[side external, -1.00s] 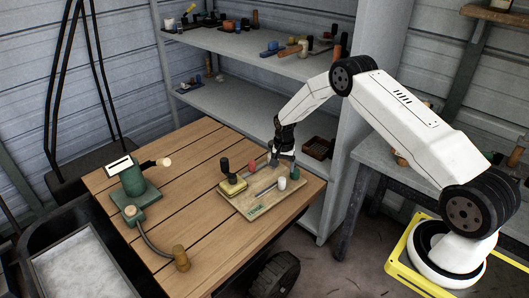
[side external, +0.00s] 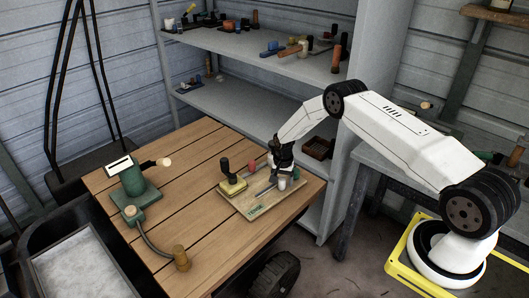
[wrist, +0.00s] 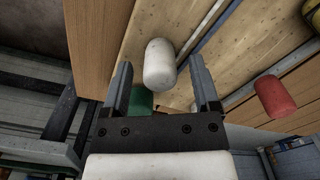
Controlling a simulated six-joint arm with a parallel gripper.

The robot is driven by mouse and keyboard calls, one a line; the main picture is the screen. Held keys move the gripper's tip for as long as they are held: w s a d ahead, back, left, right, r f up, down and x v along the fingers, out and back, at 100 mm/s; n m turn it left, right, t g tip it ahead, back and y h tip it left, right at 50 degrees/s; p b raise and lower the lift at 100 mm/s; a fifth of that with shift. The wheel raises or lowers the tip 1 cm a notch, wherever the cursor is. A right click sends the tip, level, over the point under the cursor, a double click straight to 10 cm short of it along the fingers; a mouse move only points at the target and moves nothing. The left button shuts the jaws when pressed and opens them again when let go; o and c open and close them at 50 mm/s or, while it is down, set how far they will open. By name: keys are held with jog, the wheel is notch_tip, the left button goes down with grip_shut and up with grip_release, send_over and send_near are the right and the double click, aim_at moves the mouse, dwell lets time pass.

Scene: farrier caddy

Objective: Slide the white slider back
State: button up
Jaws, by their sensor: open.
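The white slider (side external: 282,184) is a rounded white knob on a light wooden board on the table. It also shows in the wrist view (wrist: 160,65), upper middle, beside a grey metal rail. My gripper (side external: 284,171) is low over the board at the white slider. In the wrist view my gripper (wrist: 161,68) is open, with one finger on each side of the white slider and a visible gap on both sides. I cannot tell exactly how deep the fingers reach along it.
The board (side external: 259,211) also carries a red knob (wrist: 271,96), a green one (wrist: 142,101), and a yellow block (side external: 232,186) with a black handle. A green device (side external: 133,184) stands at the table's left. Shelves rise behind. The table between is clear.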

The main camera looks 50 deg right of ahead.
jog(key=shift+c, duration=0.3)
grip_shut()
dwell(1.1)
